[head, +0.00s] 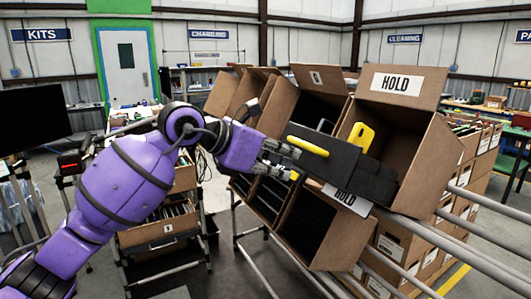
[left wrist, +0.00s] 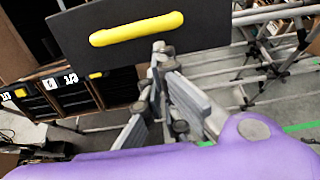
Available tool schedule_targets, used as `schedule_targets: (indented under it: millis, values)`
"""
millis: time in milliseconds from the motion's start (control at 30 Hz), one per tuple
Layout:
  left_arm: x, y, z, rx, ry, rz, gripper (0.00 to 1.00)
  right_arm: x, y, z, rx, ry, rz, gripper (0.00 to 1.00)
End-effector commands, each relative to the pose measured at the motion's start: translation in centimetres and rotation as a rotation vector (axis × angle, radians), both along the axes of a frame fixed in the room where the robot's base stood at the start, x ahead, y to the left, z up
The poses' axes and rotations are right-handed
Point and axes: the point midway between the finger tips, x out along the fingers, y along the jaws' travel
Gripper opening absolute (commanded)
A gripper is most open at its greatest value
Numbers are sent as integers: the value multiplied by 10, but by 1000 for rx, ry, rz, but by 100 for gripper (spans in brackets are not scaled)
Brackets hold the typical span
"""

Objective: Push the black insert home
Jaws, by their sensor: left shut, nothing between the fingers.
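The black insert (head: 352,172) is a dark slab with a yellow handle (head: 307,147). It sits tilted at the mouth of the open cardboard carton marked HOLD (head: 428,150), and a good part of it sticks out toward the left. In the left wrist view the insert (left wrist: 215,22) fills the top with its yellow handle across it. My left gripper (head: 297,160) is shut and empty at the insert's outer face, beside the handle. In the left wrist view its fingertips (left wrist: 160,50) overlap the panel below the handle; I cannot tell whether they touch. My right gripper is out of view.
A second yellow handle (head: 361,136) shows inside the HOLD carton. More tilted open cartons (head: 318,90) stand in the row to its left, with a lower row (head: 330,232) beneath. Metal rails (head: 450,250) run at the lower right. A box on a cart (head: 160,232) stands below my left arm.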

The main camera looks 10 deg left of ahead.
Motion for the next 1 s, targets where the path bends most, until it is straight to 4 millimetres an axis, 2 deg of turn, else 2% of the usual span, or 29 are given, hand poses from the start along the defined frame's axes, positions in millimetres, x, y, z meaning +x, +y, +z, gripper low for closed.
schedule_targets:
  millis: [100, 300, 1000]
  values:
    - [11, -17, -8, -1, 0, -2, 0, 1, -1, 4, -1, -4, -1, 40]
    - [22, -31, -19, -1, 0, -1, 0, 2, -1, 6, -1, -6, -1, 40]
    - [30, -42, -29, 1, 1, -1, 0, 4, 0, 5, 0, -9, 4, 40]
